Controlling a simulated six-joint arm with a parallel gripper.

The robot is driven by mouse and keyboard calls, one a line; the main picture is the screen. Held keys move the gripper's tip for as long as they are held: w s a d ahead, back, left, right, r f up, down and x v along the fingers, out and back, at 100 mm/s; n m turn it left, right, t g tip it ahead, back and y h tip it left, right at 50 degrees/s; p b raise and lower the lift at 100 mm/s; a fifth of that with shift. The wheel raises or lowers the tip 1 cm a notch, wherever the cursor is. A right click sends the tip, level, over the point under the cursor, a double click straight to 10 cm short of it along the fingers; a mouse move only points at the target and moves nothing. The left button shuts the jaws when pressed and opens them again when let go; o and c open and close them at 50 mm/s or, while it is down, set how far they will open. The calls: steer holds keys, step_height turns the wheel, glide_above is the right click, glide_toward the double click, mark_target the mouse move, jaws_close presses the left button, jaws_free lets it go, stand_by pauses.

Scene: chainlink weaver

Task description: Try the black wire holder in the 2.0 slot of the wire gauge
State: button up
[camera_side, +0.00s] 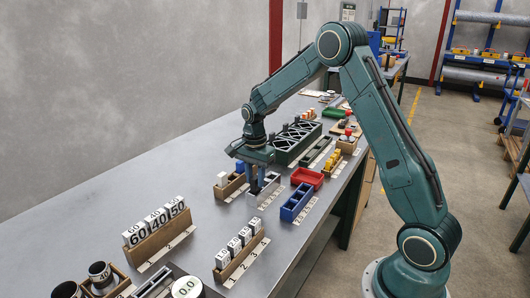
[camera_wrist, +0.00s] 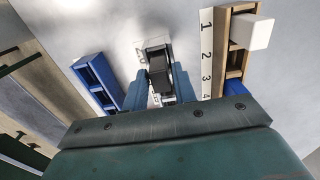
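A black block, which I take to be the black wire holder (camera_wrist: 160,76), sits between the two fingers of my gripper (camera_wrist: 163,84) in the wrist view. The fingers appear shut on its sides. In the side view my gripper (camera_side: 255,184) points down over a light grey block with label markings, which I take to be the wire gauge (camera_side: 264,194). The gauge (camera_wrist: 154,46) also shows beyond the holder in the wrist view. The holder's lower end is hidden, so I cannot tell whether it is in a slot.
A blue rack (camera_side: 297,203) stands to the right of the gauge and a wooden rack with coloured blocks (camera_side: 229,186) to the left. A red tray (camera_side: 307,178) and a dark green lattice box (camera_side: 297,142) lie behind. Bare table (camera_side: 190,172) is at left.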

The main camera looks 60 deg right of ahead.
steer(key=shift+o, duration=1.3)
step_height(320, 180, up, 14)
stand_by(0.3)
